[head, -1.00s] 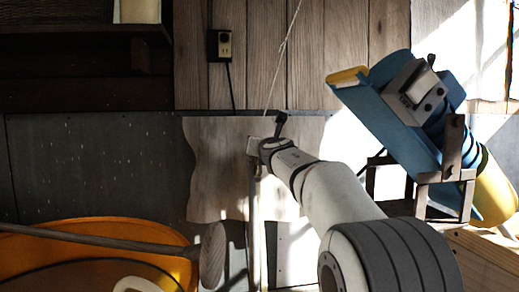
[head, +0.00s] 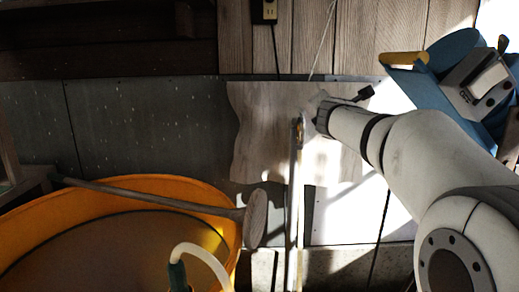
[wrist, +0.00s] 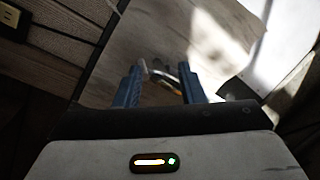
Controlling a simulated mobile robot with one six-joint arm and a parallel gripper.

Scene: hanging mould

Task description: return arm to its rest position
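My arm (head: 410,150) reaches from the lower right toward the back wall in the head view. My gripper (head: 312,115) is at its far end, small and partly washed out by bright light. It is beside the top of a thin upright pole (head: 296,210); I cannot tell whether they touch. In the wrist view, the two blue fingers of my gripper (wrist: 160,70) stand apart. A small shiny curved piece shows in the gap between them, apparently beyond the fingertips, and I see no finger closed on it.
A large orange tub (head: 190,190) with a long-handled mallet-like tool (head: 256,218) across it is at lower left. A pale curved hose (head: 205,255) rises in front. A blue machine (head: 455,55) stands at upper right. A wavy-edged wooden board (head: 262,140) is behind my gripper.

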